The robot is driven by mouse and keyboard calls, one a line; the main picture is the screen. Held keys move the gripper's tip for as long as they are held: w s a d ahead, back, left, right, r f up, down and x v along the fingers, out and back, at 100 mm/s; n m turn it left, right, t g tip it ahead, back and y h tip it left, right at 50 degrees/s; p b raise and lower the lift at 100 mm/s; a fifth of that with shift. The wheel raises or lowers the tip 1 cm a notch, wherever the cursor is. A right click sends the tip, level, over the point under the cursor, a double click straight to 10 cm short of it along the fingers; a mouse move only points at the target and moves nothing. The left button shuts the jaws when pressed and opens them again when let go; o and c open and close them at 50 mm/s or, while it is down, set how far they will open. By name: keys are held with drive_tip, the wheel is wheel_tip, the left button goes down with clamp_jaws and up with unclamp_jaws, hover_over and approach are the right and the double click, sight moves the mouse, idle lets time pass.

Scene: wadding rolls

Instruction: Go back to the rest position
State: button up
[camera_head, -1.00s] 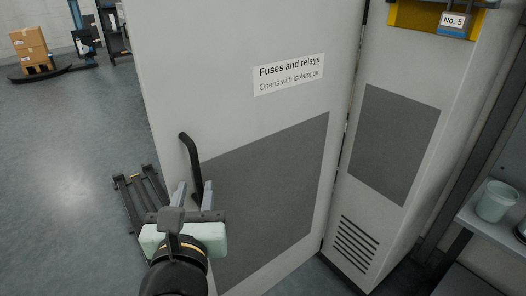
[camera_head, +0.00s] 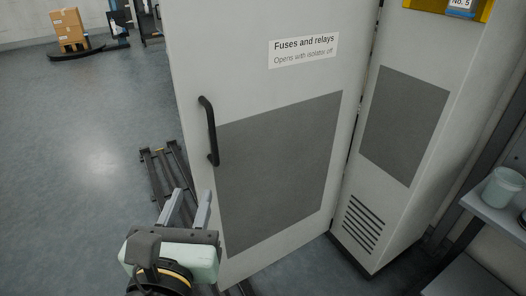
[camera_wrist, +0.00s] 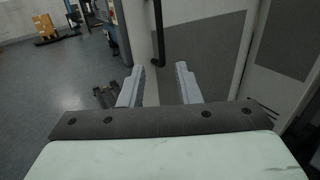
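My gripper (camera_head: 188,209) is at the lower left in the head view, below and a little left of the black door handle (camera_head: 208,130). Its two fingers are apart with nothing between them, and in the wrist view the gripper (camera_wrist: 159,86) also shows open and empty. The handle is on the grey cabinet door (camera_head: 262,20) labelled "Fuses and relays". The door stands swung out from the cabinet (camera_head: 424,50). In the wrist view the handle (camera_wrist: 158,40) is beyond the fingertips, apart from them.
A dark metal frame (camera_head: 158,170) lies on the floor left of the door. A shelf (camera_head: 503,213) with a pale cup (camera_head: 502,187) is at the right. Cardboard boxes (camera_head: 69,30) stand far left. The floor (camera_head: 80,150) at left is open.

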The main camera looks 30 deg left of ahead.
drive_tip(key=shift+w, duration=0.1)
drive_tip(key=w+d+r+m+h+p, duration=0.4)
drive_tip(key=w+d+m+h+p, duration=0.45)
drive_tip(key=w+d, duration=0.25)
drive_tip(key=w+d+r+m+g+h+p, duration=0.2)
drive_tip(key=d+m+g+h+p, duration=0.15)
drive_tip(key=d+m+p, duration=0.35)
drive_tip(key=w+d+r+m+g+h+p, duration=0.15)
drive_tip(key=d+m+g+p, duration=0.25)
drive_tip(key=d, duration=0.6)
drive_tip(key=s+d+r+m+g+y+p, duration=0.2)
drive_tip(key=d+m+p, duration=0.4)
drive_tip(key=m+p, duration=0.3)
drive_tip(key=s+d+r+m+g+y+p, duration=0.3)
drive_tip(key=d+r+m+g+p, duration=0.3)
drive_tip(key=m, duration=0.7)
drive_tip(key=r+p, duration=0.1)
drive_tip(key=p, duration=0.1)
drive_tip(key=shift+s+p, duration=0.4)
